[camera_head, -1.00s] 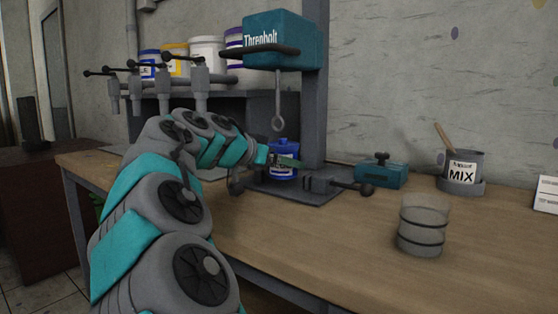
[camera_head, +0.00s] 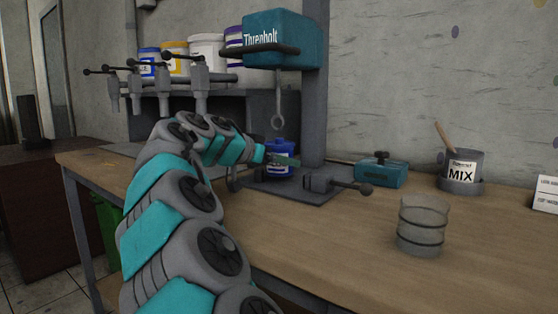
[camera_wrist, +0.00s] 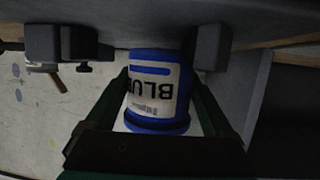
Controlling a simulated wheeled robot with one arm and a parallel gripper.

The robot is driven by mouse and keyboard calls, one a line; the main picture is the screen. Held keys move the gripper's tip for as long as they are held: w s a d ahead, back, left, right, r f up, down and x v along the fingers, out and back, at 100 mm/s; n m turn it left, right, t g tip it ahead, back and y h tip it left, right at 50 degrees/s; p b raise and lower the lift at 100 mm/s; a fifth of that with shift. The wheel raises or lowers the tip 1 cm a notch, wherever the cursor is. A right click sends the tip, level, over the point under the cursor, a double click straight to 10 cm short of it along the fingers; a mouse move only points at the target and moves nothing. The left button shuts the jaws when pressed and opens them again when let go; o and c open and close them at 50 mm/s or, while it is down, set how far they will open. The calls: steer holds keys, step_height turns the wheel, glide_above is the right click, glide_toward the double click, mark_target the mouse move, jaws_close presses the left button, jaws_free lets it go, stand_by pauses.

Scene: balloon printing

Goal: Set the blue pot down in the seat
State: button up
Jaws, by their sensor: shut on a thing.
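The blue pot (camera_head: 279,160) is over the base plate of the teal press, under its hook, with its lower part partly hidden by my gripper. In the wrist view the blue pot (camera_wrist: 155,92) fills the space between my fingers, its white label reading "BLU" upside down. My gripper (camera_head: 281,161) is shut on the pot; it also shows in the wrist view (camera_wrist: 157,100). The seat appears to be the spot on the press base (camera_head: 290,190) between the clamp blocks (camera_head: 318,183). I cannot tell whether the pot touches the base.
The teal press head (camera_head: 283,40) and its hook (camera_head: 278,112) hang above the pot. A teal box (camera_head: 381,172), a MIX pot (camera_head: 461,173) and a clear ringed cup (camera_head: 422,226) stand to the right. Paint buckets (camera_head: 206,47) sit on the shelf behind several taps.

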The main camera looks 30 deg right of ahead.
steer(key=shift+f+b, duration=0.65)
steer(key=shift+f, duration=0.1)
steer(key=o, duration=1.1)
steer(key=shift+o, duration=1)
steer(key=shift+s+f, duration=0.1)
steer(key=shift+f, duration=0.05)
steer(key=shift+a+r+p, duration=0.1)
steer(key=shift+r+p, duration=0.65)
steer(key=shift+p, duration=0.05)
steer(key=v, duration=1.2)
steer(key=shift+r+b, duration=0.2)
steer(key=shift+b, duration=0.25)
